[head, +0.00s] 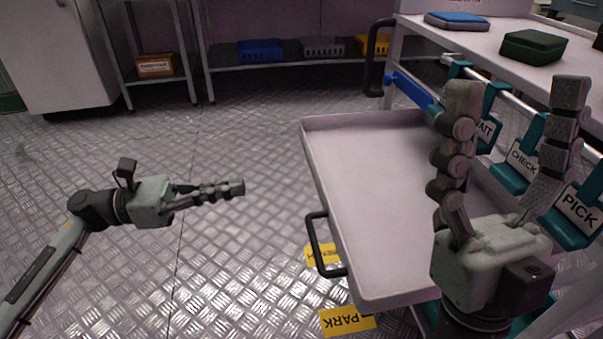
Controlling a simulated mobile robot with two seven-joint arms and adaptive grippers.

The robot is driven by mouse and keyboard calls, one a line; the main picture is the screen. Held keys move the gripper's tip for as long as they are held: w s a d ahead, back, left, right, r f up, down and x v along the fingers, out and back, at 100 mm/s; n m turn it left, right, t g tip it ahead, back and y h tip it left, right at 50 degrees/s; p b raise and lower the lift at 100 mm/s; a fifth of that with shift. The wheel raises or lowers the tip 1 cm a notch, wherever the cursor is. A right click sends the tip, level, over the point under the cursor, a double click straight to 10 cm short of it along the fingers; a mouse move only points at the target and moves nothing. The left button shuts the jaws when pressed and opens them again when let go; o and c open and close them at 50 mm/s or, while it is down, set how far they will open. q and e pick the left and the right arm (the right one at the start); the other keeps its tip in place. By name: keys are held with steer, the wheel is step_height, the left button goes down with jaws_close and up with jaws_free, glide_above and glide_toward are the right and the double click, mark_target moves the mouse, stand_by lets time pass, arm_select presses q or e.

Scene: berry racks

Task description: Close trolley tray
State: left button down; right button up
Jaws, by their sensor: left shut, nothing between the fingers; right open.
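The trolley tray (365,160) is a pale, shallow tray pulled out from the trolley on the right, and it looks empty. Its dark handle (316,245) is on the tray's left outer side. My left gripper (240,187) is shut and empty, above the floor to the left of the tray and apart from the handle. My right gripper (515,95) is open, fingers pointing up, in front of the tray's right part and hiding some of it. I cannot tell whether it touches the tray.
The trolley top (490,45) carries a blue case (457,21) and a green case (533,46). Teal holders with labels such as PICK (580,209) hang on its side. Yellow PARK floor tape (347,321) lies below the tray. Metal floor at left is clear.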

arm_select(q)
steer(key=w+d+f+m+y, duration=0.1)
steer(key=w+d, duration=0.4)
steer(key=d, duration=0.6)
steer(key=shift+d+f, duration=0.15)
steer(key=shift+d, duration=0.15)
steer(key=shift+d, duration=0.1)
